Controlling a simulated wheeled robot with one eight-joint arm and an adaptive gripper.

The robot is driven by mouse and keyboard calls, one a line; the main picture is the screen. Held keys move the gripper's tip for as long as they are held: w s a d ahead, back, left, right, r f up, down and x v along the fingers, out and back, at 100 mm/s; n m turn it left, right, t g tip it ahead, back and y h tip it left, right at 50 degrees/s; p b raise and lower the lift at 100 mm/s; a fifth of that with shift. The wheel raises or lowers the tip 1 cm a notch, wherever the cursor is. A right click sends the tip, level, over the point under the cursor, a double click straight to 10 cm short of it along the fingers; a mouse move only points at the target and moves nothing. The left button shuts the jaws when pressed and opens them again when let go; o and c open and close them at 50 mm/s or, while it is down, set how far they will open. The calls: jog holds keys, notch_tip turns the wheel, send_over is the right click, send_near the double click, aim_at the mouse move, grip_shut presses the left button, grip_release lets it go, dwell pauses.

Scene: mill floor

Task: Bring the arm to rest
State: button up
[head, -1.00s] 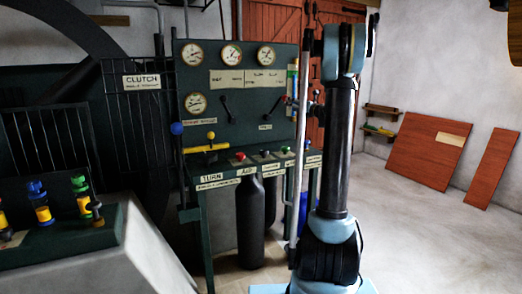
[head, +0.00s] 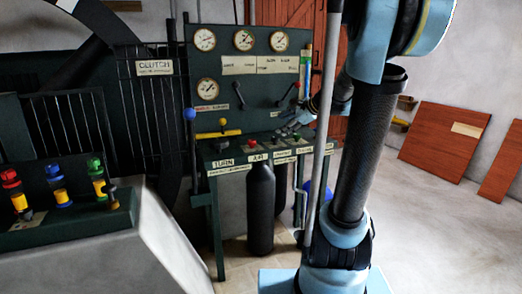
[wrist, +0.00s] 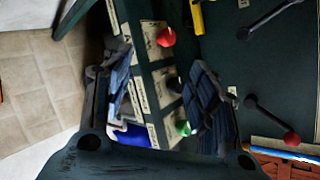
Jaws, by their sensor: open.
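My gripper (head: 288,128) is open and empty in front of the control stand (head: 203,176), partly hidden by its small size in the head view. In the wrist view its two dark fingers (wrist: 158,100) are spread apart over the row of labelled knobs. A red knob (wrist: 166,37) and a green knob (wrist: 183,128) show between or near the fingers, with a dark knob (wrist: 174,85) between them. I cannot tell whether a finger touches anything. My arm stands at the right of the head view, its upper part leaning right.
A gauge panel (head: 230,88) with levers rises behind the knobs. A red-tipped lever (wrist: 291,138) is close to one finger. A yellow handle (head: 218,134) and a blue-tipped lever (head: 190,115) stand left. A dark cylinder (head: 260,208) is below. Open floor (head: 430,225) lies right.

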jog(key=s+d+f+n+g+h, duration=0.1)
jog(key=s+f+n, duration=0.4)
jog(key=s, duration=0.6)
jog(key=s+d+f+n+g+h, duration=0.2)
jog(key=s+d+f+n+h, duration=0.2)
jog(key=s+f, duration=0.5)
jog(key=s+d+f+n+g+h, duration=0.2)
jog(key=s+f+n, duration=0.5)
jog(key=s, duration=0.6)
jog(key=shift+d+n+h, duration=0.5)
jog(key=shift+d+h, duration=0.1)
jog(key=shift+d, duration=0.45)
jog(key=shift+f, duration=0.1)
jog(key=shift+w+f+g, duration=0.2)
jog(key=shift+w+g, duration=0.1)
jog(key=shift+w, duration=0.2)
